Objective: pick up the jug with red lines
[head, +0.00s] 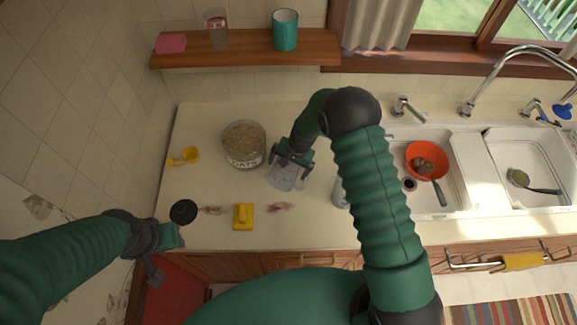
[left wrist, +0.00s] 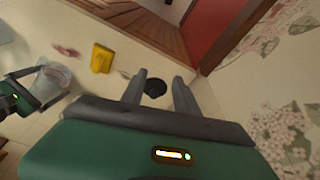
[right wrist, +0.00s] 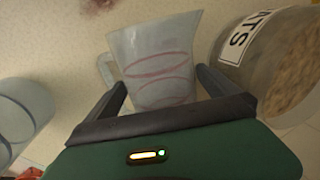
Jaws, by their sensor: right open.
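The jug with red lines (right wrist: 155,62) is clear, with a handle on its left side and red rings around it in the right wrist view. In the head view the jug (head: 284,178) stands on the counter, partly hidden by my right gripper (head: 293,158). My right gripper (right wrist: 162,95) is open, with a finger on either side of the jug's lower part in the picture; I cannot tell if they touch it. The jug also shows at the left wrist view's left (left wrist: 50,80). My left gripper (left wrist: 160,82) is open and empty, near the counter's front left edge.
An oats jar (head: 244,146) stands close left of the jug. Another clear container (right wrist: 18,110) is on its other side. A yellow sponge (head: 243,216), black round item (head: 184,212) and yellow cup (head: 190,155) lie on the counter (head: 215,185). The sink holds a red bowl (head: 427,150).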

